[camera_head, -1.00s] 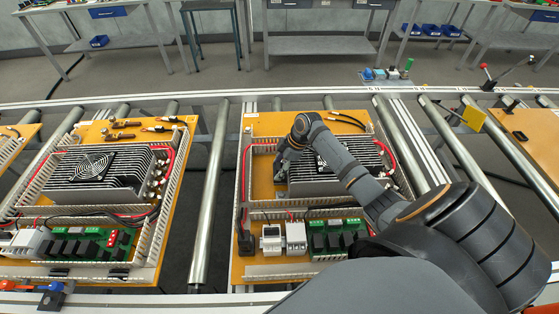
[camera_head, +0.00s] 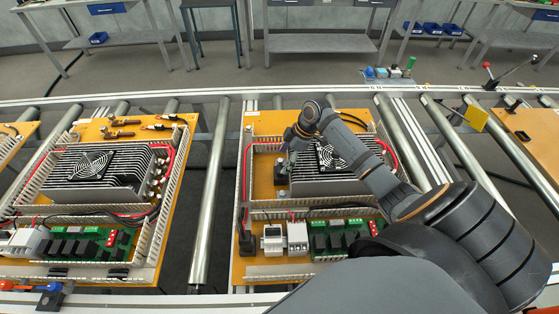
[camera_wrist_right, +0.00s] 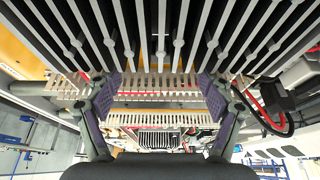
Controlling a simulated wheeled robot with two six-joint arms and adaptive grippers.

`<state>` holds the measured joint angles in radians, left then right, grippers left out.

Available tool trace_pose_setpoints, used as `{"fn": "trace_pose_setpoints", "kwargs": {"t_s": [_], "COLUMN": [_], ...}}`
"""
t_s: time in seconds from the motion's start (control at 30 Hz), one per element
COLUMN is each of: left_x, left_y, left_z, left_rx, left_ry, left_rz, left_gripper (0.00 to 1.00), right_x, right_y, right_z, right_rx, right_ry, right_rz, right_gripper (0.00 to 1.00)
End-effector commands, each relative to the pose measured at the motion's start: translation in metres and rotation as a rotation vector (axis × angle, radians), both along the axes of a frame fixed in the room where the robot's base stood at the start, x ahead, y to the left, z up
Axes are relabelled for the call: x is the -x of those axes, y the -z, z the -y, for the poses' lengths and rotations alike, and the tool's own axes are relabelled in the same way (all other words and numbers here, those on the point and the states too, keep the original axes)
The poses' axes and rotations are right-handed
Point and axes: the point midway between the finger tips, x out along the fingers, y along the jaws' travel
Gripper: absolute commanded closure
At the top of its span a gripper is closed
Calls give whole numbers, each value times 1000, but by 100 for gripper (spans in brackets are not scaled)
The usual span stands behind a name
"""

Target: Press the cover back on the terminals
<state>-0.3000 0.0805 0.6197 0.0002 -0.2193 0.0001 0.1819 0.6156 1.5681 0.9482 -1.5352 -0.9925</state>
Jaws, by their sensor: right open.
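My right gripper (camera_head: 284,166) is at the left end of the finned heat sink (camera_head: 312,184) on the middle panel. It is seen small and partly behind my wrist. In the right wrist view my right gripper (camera_wrist_right: 160,100) is open, its two purple-padded fingers apart with nothing seen held between them. Heat sink fins (camera_wrist_right: 180,35) fill the top of that view, and a pale slotted wiring duct (camera_wrist_right: 160,86) shows beyond the fingers. I cannot make out the cover or its terminals on this panel; my arm hides the heat sink's right part. My left gripper is not in view.
A similar panel (camera_head: 148,275) stands at left, with its own heat sink and green terminal board (camera_head: 85,246). White switches (camera_head: 272,238) and a terminal row sit at the front of the middle panel. Conveyor rollers (camera_head: 208,200) separate the panels.

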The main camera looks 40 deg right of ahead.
Motion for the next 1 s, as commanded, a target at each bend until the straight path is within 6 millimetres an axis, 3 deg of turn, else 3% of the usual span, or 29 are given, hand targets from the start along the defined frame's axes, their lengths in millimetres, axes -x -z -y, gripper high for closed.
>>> {"fn": "trace_pose_setpoints", "kwargs": {"t_s": [0.2,0.33,1.0], "left_x": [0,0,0], "left_y": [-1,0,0], "left_z": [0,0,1], "left_rx": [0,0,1], "left_ry": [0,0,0], "left_rz": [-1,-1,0], "left_gripper": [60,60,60], "right_x": [11,14,15], "right_y": [-46,-60,-65], "right_z": [17,20,20], "right_rx": [9,4,-2], "right_ry": [-2,-3,-3], "right_rz": [-5,-5,-5], "right_gripper": [14,14,14]}}
